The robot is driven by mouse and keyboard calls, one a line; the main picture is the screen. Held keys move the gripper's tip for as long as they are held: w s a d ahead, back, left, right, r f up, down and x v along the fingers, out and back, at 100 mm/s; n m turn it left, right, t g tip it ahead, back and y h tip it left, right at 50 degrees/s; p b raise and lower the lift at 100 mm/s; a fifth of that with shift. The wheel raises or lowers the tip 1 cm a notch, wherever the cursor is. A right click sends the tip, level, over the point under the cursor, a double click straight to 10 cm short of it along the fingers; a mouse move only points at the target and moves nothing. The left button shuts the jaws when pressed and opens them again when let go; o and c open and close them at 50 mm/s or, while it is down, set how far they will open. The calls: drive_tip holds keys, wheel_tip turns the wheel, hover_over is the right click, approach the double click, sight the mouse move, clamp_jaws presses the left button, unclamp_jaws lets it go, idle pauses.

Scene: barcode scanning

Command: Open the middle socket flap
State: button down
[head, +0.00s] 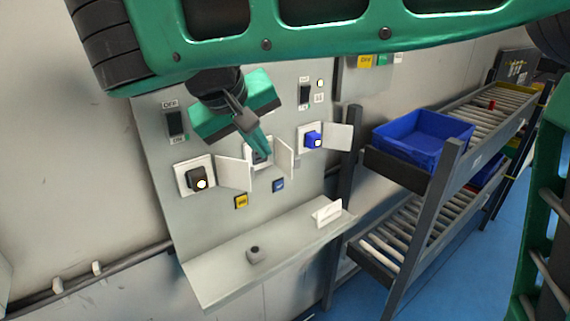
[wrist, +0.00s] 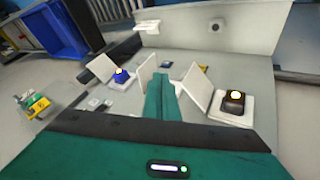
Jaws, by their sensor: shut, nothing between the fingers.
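The middle socket (head: 249,160) sits on the grey panel (head: 215,228), mostly hidden behind my gripper. Its white flap (head: 284,158) stands swung out from the panel on the socket's right side. It also shows in the wrist view (wrist: 146,74), just left of my fingers. My gripper (head: 263,152) is shut and empty, with its green fingertips in front of the middle socket, beside the open flap. In the wrist view my fingers (wrist: 160,88) point in between two open flaps. Whether they touch the middle flap, I cannot tell.
The left socket holds a black plug (head: 197,180), its flap (head: 235,173) open close to my fingers. The right socket holds a blue plug (head: 312,139), its flap (head: 339,137) open. A shelf (head: 215,282) juts out below. A roller rack with a blue bin (head: 422,140) stands right.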

drive_tip(key=a, duration=0.2)
approach(288, 173)
wheel_tip(288, 173, down, 3)
drive_tip(key=a, duration=0.2)
drive_tip(key=shift+w+d+f, duration=0.1)
drive_tip(key=shift+w+d, duration=0.45)
drive_tip(key=shift+d, duration=0.3)
drive_tip(key=shift+w+d+f, duration=0.1)
drive_tip(key=shift+w+d, duration=0.5)
drive_tip(key=shift+d, duration=0.3)
